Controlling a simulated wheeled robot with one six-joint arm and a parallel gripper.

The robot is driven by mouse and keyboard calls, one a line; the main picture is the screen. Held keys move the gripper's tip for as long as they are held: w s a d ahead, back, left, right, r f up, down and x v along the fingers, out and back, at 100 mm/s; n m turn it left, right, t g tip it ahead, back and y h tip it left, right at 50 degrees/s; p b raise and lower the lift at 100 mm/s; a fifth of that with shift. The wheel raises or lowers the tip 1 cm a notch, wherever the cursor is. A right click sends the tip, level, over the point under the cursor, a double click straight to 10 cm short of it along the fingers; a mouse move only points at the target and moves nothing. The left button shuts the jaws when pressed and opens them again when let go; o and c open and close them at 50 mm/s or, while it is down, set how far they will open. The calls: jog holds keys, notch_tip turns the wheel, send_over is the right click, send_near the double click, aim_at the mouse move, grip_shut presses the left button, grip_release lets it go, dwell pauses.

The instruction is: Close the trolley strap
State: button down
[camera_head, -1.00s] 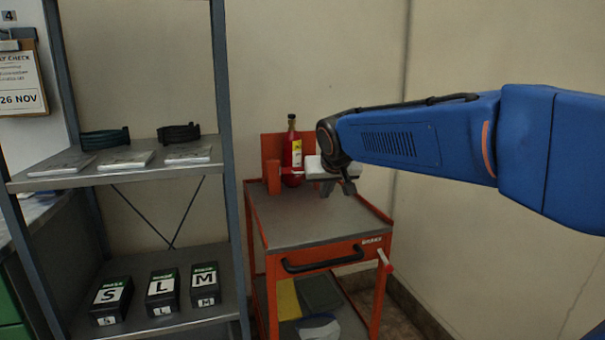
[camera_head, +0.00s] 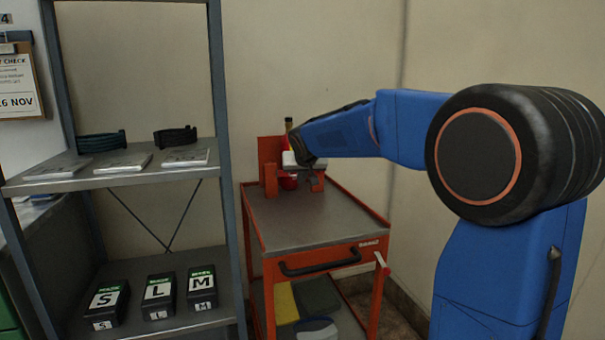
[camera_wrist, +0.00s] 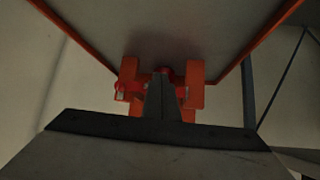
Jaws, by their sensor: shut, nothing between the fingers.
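The orange trolley (camera_head: 252,215) stands against the wall with a grey top. A red bottle (camera_head: 287,183) with a dark neck stands at its back, by an orange upright bracket (camera_head: 270,180); my arm hides much of it. A red piece (camera_wrist: 121,88) shows at the left post. I cannot make out the strap clearly, nor whether my fingers touch anything.
A grey shelf unit (camera_head: 227,150) stands close on the trolley's left, with black coils, flat packs and dark boxes lettered S, L and M. The trolley's front has a black handle (camera_head: 320,264). Its top (camera_head: 310,222) is bare in front. A wall is close behind.

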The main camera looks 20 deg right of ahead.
jog(key=w+d+f, duration=0.1)
jog(key=w, duration=0.5)
jog(key=shift+d+f, duration=0.15)
jog(key=shift+w+d, duration=0.95)
